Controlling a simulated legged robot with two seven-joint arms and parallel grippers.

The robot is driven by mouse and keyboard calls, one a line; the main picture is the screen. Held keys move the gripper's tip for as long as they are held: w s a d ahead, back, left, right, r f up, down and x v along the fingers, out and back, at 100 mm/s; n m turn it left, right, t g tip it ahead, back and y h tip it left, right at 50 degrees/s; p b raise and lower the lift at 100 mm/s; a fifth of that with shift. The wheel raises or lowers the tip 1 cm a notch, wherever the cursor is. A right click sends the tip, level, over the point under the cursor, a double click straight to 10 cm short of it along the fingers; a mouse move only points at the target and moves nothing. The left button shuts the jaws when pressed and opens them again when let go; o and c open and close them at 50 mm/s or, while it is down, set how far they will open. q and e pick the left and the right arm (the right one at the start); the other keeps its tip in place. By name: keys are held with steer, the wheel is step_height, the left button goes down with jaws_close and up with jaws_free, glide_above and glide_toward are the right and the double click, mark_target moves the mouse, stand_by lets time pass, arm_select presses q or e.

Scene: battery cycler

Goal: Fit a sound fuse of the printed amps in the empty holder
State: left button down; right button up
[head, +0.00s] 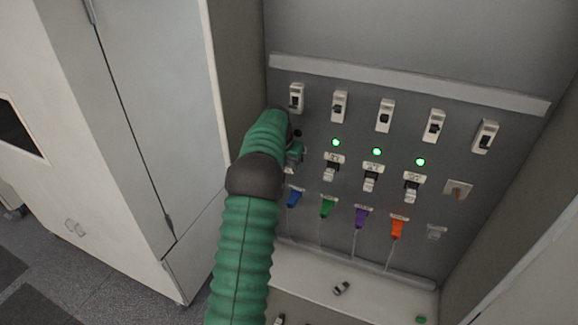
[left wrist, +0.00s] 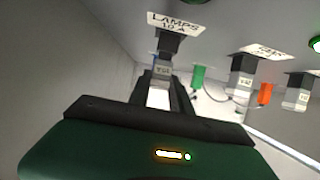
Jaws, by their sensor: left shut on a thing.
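My left gripper (left wrist: 160,92) is shut on a pale fuse (left wrist: 161,70) with a printed mark that is too small to read surely. The fuse is at the dark holder (left wrist: 178,44) under a label reading LAMPS 10 A (left wrist: 177,22). Fuse and holder appear to meet, but I cannot tell how far in it sits. In the head view my left gripper (head: 294,157) is at the leftmost place of the fuse row, mostly hidden by my green arm. The lamp above it (head: 298,133) looks dark. My right gripper is not in view.
Three filled holders (head: 372,177) to the right have lit green lamps (head: 376,152). Switches (head: 385,115) run above; coloured plugs (head: 361,217) hang below. A loose fuse (head: 341,288) lies on the pale shelf (head: 300,270), with a green object (head: 421,320) at right. A side wall (head: 238,80) is close left.

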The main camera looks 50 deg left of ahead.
arm_select(q)
steer(key=shift+w+a, duration=0.25)
steer(key=shift+w, duration=0.2)
stand_by(0.3)
steer(key=c, duration=1.1)
jaws_free()
steer(key=shift+s, duration=0.1)
